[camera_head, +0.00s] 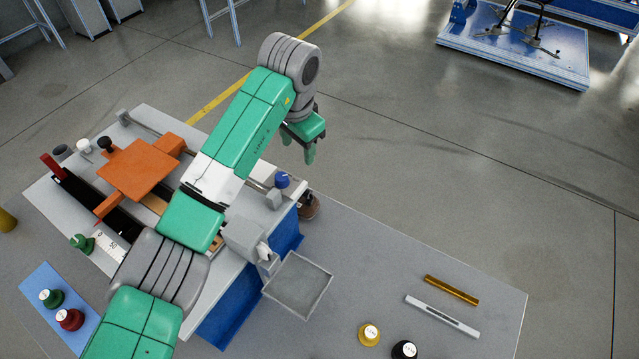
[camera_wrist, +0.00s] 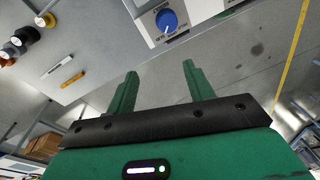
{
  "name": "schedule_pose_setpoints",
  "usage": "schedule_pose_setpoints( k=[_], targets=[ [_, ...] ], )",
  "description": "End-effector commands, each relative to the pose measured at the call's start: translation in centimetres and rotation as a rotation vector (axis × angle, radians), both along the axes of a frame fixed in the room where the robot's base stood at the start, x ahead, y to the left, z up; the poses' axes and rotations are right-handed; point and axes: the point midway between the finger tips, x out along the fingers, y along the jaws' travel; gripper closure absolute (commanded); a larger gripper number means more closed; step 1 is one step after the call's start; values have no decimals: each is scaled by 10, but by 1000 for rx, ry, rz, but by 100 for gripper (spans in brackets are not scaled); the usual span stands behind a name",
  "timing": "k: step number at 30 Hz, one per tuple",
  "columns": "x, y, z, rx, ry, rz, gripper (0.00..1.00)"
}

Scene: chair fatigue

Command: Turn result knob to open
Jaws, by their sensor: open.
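A blue round knob (camera_wrist: 167,20) sits on a white panel (camera_wrist: 200,14) at the top of the wrist view, with small printed labels beneath it. A white pointer mark shows on it, but the label text is too small to read. In the head view a blue part (camera_head: 282,181) sits at the machine's right end; I cannot tell if it is the same knob. My gripper (camera_wrist: 160,68) is open and empty, its green fingers apart from the knob. In the head view my gripper (camera_head: 299,149) hangs beyond the machine's right end, over the floor.
The test machine has an orange plate (camera_head: 139,169) and rods. An empty grey tray (camera_head: 298,284) sits beside it. Yellow (camera_head: 369,334) and black (camera_head: 404,349) weights, a gold bar (camera_head: 452,290) and a silver bar (camera_head: 441,316) lie on the table. My arm covers part of the machine.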

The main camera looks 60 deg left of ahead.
Motion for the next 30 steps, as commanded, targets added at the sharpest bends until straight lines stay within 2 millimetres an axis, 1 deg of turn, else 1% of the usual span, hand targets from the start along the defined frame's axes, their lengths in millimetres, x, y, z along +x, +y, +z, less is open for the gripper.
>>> schedule_pose_setpoints(
  k=[1, 2, 3, 5, 8, 10, 18, 21, 24, 30],
  targets=[
    [-20, 15, -11, -18, 44, 33, 48],
    [-28, 19, -13, -29, 65, 45, 48],
    [-36, 23, -14, -37, 81, 55, 48],
    [-40, 26, -15, -45, 91, 61, 48],
    [-40, 25, -16, -46, 92, 60, 48],
    [-40, 25, -25, -46, 93, 61, 48],
    [-41, 28, -75, -45, 91, 60, 48],
    [-40, 29, -86, -45, 90, 59, 48],
    [-40, 30, -91, -43, 88, 59, 48],
    [-40, 30, -92, -43, 87, 59, 48]
  ],
)
